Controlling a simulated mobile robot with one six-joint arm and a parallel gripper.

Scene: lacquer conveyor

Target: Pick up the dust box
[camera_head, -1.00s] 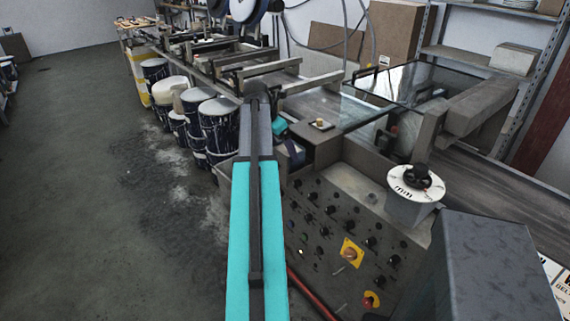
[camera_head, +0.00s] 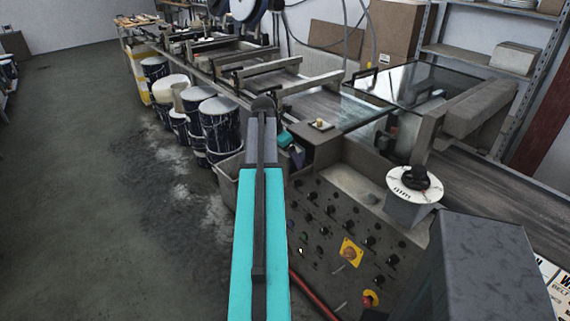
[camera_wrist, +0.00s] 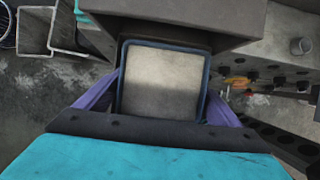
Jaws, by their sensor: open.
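In the wrist view, a squarish open box with a blue rim and a pale grey inside (camera_wrist: 160,75), which appears to be the dust box, lies under a grey overhanging edge. My gripper (camera_wrist: 163,98) has its purple fingers spread, one along each side of this box. Whether the fingers touch the walls cannot be told. The near edge of the box is hidden by the dark bar of my gripper. In the head view, my arm hides most of this spot, and the box cannot be made out clearly.
The machine's control panel (camera_head: 345,245) with knobs stands right of my arm. A grey bin (camera_head: 228,172) is partly behind my arm. Several paint buckets (camera_head: 218,125) line the machine's left side. A conveyor belt (camera_head: 500,185) runs at right. The floor (camera_head: 90,190) at left is clear.

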